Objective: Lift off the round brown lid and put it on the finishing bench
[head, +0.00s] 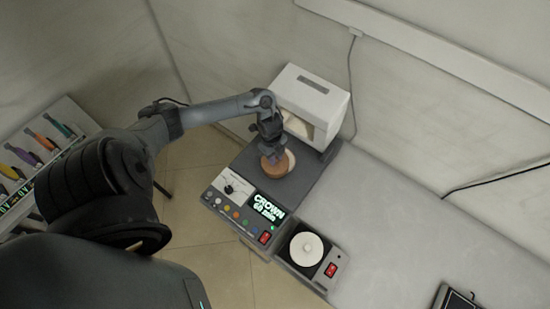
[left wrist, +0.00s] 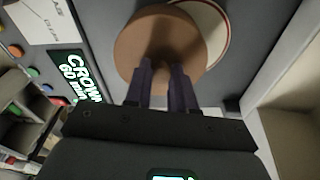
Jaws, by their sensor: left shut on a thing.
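The round brown lid (head: 273,168) is over the dark grey top of a machine with a lit "CROWN 60 min" display. My left gripper (head: 270,153) is shut on the lid from above. In the left wrist view the lid (left wrist: 150,38) sits between and beyond the two fingertips (left wrist: 162,68). A pale round disc with a dark red ring (left wrist: 217,30) shows partly from under the lid, offset to one side. I cannot tell how high the lid is above it. My right gripper is not in view. I cannot identify the finishing bench for certain.
A white box-shaped housing (head: 312,98) with an open front stands just behind the lid. A control panel (head: 240,204) with coloured buttons is in front. A unit with a white disc (head: 306,249) stands to the right. The pale grey bench top (head: 400,220) has clear room. A tool rack (head: 40,150) stands left.

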